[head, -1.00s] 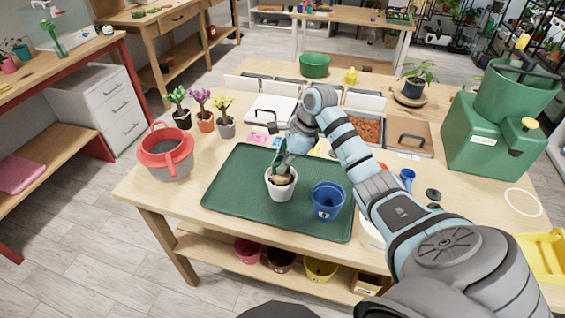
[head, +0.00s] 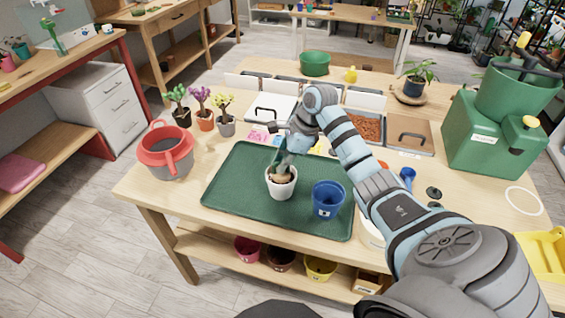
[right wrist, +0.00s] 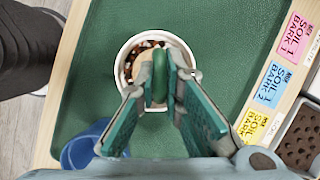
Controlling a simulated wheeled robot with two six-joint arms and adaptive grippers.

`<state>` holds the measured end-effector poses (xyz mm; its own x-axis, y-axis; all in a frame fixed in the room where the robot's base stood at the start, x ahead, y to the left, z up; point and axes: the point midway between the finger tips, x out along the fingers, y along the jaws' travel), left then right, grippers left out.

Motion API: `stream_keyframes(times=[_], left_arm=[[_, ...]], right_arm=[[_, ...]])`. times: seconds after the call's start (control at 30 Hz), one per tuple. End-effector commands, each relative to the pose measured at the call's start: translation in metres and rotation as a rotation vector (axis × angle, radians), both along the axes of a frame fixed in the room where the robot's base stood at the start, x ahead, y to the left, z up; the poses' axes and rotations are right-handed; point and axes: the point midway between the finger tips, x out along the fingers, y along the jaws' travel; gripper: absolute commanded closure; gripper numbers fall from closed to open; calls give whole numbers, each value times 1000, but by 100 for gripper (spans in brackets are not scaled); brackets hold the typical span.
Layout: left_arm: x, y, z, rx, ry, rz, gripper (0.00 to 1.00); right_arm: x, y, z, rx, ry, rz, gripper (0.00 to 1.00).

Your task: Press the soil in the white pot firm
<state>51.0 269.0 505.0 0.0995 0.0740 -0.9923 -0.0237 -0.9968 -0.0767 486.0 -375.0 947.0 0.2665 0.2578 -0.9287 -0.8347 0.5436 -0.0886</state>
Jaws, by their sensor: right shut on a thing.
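The white pot (head: 281,188) stands upright on the green mat (head: 238,190). My right gripper (head: 287,161) is above the pot, pointing down. It is shut on the green handle of a tamper, whose pale, wood-coloured head (head: 283,176) is inside the pot's mouth. In the right wrist view, the white pot (right wrist: 122,68) lies beyond the fingers, and the tamper's green handle (right wrist: 160,72) is between them. Dark soil with light bits (right wrist: 136,52) shows beside the head; the rest is hidden. I cannot tell how hard the head presses. My left gripper is out of view.
A blue pot (head: 327,200) stands on the mat just right of the white pot. A grey-and-red bucket (head: 166,158) and several small potted plants (head: 204,112) are at the left. Soil bins and labels (head: 366,127) lie behind. The mat's left part is clear.

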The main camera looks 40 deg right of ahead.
Motion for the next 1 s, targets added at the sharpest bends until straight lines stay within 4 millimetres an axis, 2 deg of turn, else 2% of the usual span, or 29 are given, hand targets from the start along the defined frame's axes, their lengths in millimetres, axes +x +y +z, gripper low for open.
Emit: stream_keyframes(times=[1.0], left_arm=[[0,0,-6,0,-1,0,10]], right_arm=[[0,0,-6,1,2,1,100]])
